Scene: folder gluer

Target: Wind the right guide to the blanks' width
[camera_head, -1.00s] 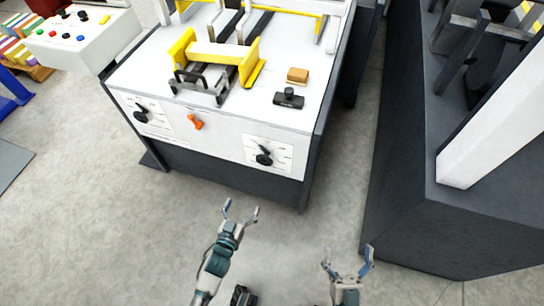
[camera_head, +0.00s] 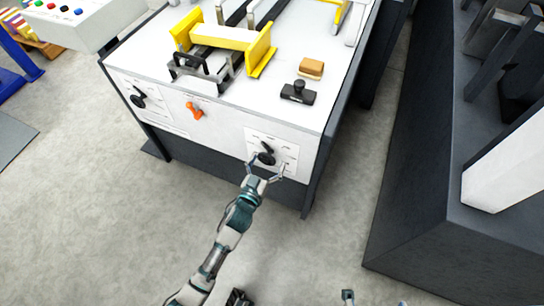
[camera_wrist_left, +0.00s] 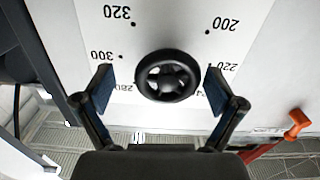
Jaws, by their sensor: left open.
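The right handwheel (camera_head: 266,155) is a black knob on the white front panel, beside a printed scale. In the left wrist view the wheel (camera_wrist_left: 168,76) has spokes, and numbers from 200 to 320 ring it. My left gripper (camera_head: 266,170) is open at the wheel; in the wrist view its fingers (camera_wrist_left: 160,90) stand on either side of the wheel, apart from its rim. The yellow right guide (camera_head: 262,50) stands on the machine top, with a pale yellow bar running left from it. Only the fingertips of my right gripper (camera_head: 374,299) show at the bottom edge, spread apart.
A second black knob (camera_head: 138,98) and an orange lever (camera_head: 194,111) sit further left on the panel. A tan block (camera_head: 310,68) and a black handled block (camera_head: 298,92) lie on the top. A dark machine base (camera_head: 415,185) stands right, beyond a floor gap.

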